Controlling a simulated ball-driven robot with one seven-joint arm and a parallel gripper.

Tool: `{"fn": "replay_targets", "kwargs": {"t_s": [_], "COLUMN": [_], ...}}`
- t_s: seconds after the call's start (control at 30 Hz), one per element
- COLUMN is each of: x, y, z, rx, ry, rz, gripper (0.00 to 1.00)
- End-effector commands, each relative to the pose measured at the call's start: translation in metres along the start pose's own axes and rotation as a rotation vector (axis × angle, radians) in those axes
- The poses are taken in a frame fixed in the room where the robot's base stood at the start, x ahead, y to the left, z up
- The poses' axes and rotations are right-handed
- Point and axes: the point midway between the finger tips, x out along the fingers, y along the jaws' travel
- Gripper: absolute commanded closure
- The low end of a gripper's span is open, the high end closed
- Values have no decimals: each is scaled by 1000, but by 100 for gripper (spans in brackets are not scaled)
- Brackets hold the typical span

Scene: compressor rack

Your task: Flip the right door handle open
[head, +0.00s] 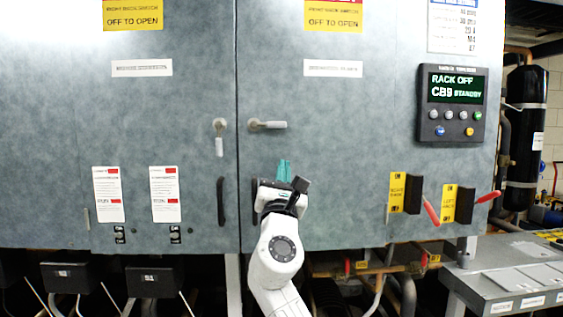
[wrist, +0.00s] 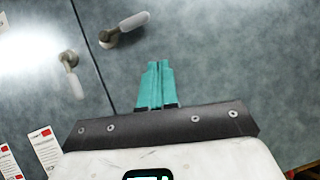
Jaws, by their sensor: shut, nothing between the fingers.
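The right door handle (head: 267,124) is a pale lever lying horizontal, its pivot near the door seam and its grip pointing right. In the wrist view the same handle (wrist: 124,29) shows at the top, above and left of the fingertips. The left door handle (head: 219,138) hangs down vertically across the seam; it also shows in the wrist view (wrist: 71,75). My gripper (head: 284,162) has teal fingers pressed together and empty. It is below and slightly right of the right handle, apart from it. In the wrist view my gripper (wrist: 158,64) points up towards the doors.
The right grey door (head: 340,180) and left door (head: 60,120) meet at a vertical seam. A control panel (head: 452,105) reads "RACK OFF". Red levers (head: 431,211) stick out at the lower right. A grey bench (head: 510,275) stands below them. The door face around the right handle is clear.

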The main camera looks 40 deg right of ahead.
Motion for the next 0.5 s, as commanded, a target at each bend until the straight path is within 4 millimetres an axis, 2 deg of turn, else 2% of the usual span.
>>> {"fn": "replay_targets", "kwargs": {"t_s": [0.03, 0.2, 0.5], "x": [-13, -37, -50], "y": [0, -3, -5], "z": [-2, -1, 1], "rx": [3, 1, 0], "ry": [1, 1, 0], "rz": [3, 3, 3], "gripper": [100, 100, 100]}}
